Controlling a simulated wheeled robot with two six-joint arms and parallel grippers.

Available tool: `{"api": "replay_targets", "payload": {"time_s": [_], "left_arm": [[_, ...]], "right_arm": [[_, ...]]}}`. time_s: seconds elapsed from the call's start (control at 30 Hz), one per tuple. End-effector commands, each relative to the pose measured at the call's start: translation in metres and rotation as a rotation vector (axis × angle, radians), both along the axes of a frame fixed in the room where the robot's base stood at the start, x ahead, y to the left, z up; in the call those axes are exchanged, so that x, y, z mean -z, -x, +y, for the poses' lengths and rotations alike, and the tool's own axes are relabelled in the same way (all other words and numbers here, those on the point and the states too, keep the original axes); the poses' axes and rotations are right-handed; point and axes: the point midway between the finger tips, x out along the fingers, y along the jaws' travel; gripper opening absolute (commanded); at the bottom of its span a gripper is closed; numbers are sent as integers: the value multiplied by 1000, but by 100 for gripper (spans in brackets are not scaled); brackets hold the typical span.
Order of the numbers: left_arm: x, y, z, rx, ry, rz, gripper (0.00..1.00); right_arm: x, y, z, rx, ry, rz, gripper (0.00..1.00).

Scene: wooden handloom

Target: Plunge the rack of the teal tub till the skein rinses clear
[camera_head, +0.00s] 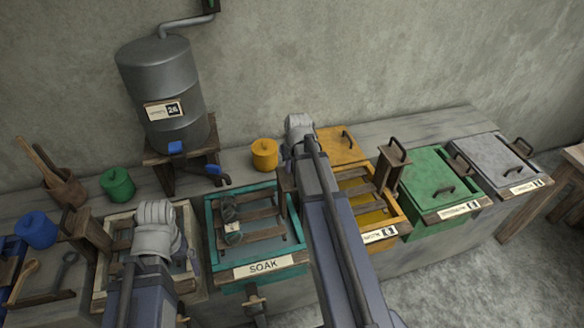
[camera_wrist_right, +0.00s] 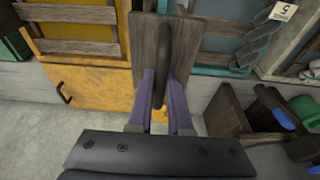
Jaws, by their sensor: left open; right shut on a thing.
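The teal tub (camera_head: 258,274), labelled SOAK, stands mid-row in the head view, with greyish liquid under a slatted wooden rack (camera_head: 262,212). A grey twisted skein (camera_head: 231,212) with a small tag lies on the rack; it also shows in the right wrist view (camera_wrist_right: 262,48). My right gripper (camera_wrist_right: 162,84) is shut on the dark handle (camera_wrist_right: 165,45) of an upright wooden board (camera_wrist_right: 143,35) between the teal and yellow tubs. My right arm hides this grip in the head view. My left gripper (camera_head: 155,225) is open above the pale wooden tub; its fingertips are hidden.
A yellow tub (camera_head: 392,232) stands right of the teal one, then lidded green (camera_head: 458,211) and grey (camera_head: 520,186) tubs. A metal tank (camera_head: 162,85) on a wooden stand is behind. Green (camera_head: 117,185) and orange (camera_head: 264,154) pots stand on the back ledge.

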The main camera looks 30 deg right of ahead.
Motion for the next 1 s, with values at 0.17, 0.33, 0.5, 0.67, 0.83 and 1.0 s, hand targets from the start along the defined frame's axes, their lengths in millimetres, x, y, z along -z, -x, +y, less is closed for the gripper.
{"api": "replay_targets", "payload": {"time_s": [0.17, 0.33, 0.5, 0.67, 0.83, 1.0], "left_arm": [[6, 0, 0, 0, 0, 0, 100], [22, 0, 0, 0, 0, 0, 100], [39, 0, 0, 0, 0, 0, 100], [54, 0, 0, 0, 0, 0, 100], [70, 0, 0, 0, 0, 0, 100], [86, 0, 0, 0, 0, 0, 100]], "right_arm": [[6, 0, 0, 0, 0, 0, 0], [22, 0, 0, 0, 0, 0, 0], [39, 0, 0, 0, 0, 0, 0], [54, 0, 0, 0, 0, 0, 0], [70, 0, 0, 0, 0, 0, 0], [86, 0, 0, 0, 0, 1, 0]]}}
